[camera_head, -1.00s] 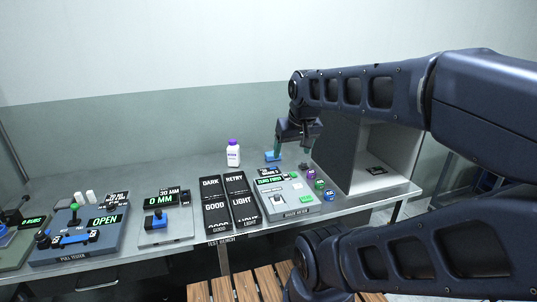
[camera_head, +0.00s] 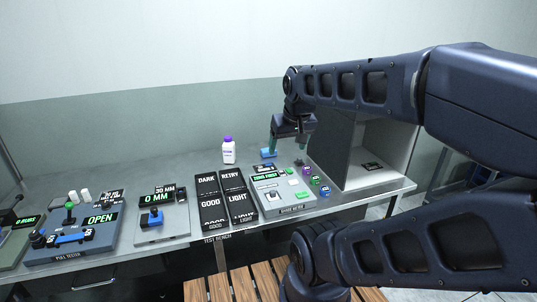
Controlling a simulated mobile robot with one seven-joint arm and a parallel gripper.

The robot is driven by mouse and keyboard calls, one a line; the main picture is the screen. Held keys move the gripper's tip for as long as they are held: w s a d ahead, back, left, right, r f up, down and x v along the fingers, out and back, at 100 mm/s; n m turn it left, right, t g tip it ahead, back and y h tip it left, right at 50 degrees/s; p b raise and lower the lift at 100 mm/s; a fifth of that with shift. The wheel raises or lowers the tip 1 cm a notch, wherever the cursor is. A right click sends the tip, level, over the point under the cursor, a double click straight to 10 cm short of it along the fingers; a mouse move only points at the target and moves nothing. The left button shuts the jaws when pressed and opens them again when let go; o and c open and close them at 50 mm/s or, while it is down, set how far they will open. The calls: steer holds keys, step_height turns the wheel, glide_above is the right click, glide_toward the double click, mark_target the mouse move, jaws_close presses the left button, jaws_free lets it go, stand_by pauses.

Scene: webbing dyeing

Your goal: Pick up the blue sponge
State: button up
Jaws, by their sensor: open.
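The blue sponge (camera_head: 268,153) lies on the grey bench top, behind the shade meter and to the right of a white bottle with a purple cap. It is small in the view and partly covered by a gripper finger. My gripper (camera_head: 286,148) points down from the arm at the upper right. Its jaws are open, with one greenish finger just over the sponge and the other to the right of it. I cannot tell whether a finger touches the sponge.
The white bottle (camera_head: 229,151) stands left of the sponge. The shade meter (camera_head: 285,199) is in front, with several small coloured discs on its right. An open grey booth (camera_head: 337,150) stands close to the right.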

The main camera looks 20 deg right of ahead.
steer(key=o, duration=0.5)
steer(key=w+d+f+n+t+h, duration=0.1)
steer(key=w+d+f+n, duration=0.3)
steer(key=w, duration=0.7)
steer(key=w+d+f+n+t, duration=0.25)
steer(key=w+f+n, duration=0.2)
steer(key=w, duration=0.65)
steer(key=w+d+f+n+t+h, duration=0.1)
steer(key=w+d+f+n, duration=0.35)
steer(key=w, duration=0.65)
steer(key=n+t+y, duration=0.2)
steer(key=n+t, duration=0.2)
steer(key=n, duration=1.7)
glide_toward(267, 150)
steer(key=shift+w+d+f, duration=0.35)
steer(key=shift+w+d, duration=0.4)
steer(key=shift+w, duration=0.05)
steer(key=shift+w+a+f+n, duration=0.2)
steer(key=shift+f+n, duration=0.1)
steer(key=shift+n, duration=0.6)
steer(key=shift+t, duration=0.25)
steer(key=shift+x, duration=5.4)
